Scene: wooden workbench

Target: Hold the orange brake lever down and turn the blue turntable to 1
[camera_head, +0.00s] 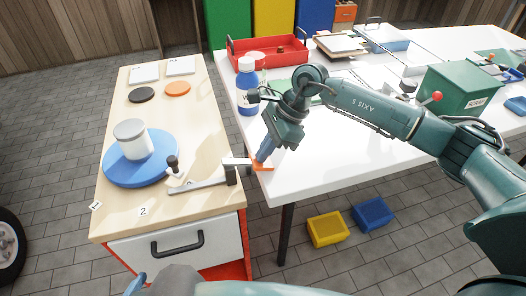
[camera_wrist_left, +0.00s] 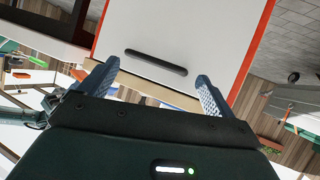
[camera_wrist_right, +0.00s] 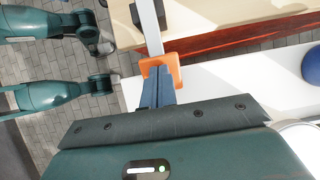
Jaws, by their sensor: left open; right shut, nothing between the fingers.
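The blue turntable (camera_head: 112,176) lies on the wooden bench, with a grey-lidded white cylinder (camera_head: 133,144) on it. A black knob (camera_head: 173,163) stands at its near right edge. Number tags 1 (camera_head: 95,205) and 2 (camera_head: 143,211) lie in front. The orange brake lever end (camera_head: 262,168) sticks out past the bench's right edge; it also shows in the right wrist view (camera_wrist_right: 174,64). My right gripper (camera_head: 262,158) is shut and empty, its fingertips at the orange end; whether it is pressed down I cannot tell. My left gripper (camera_wrist_left: 152,75) is open and empty before the drawer front.
A white drawer front with a black handle (camera_head: 177,243) is below the bench top. A white table (camera_head: 330,150) stands to the right, with a blue-labelled bottle (camera_head: 248,90), a red tray (camera_head: 262,50) and a green box (camera_head: 455,95). Yellow (camera_head: 327,230) and blue bins are on the floor.

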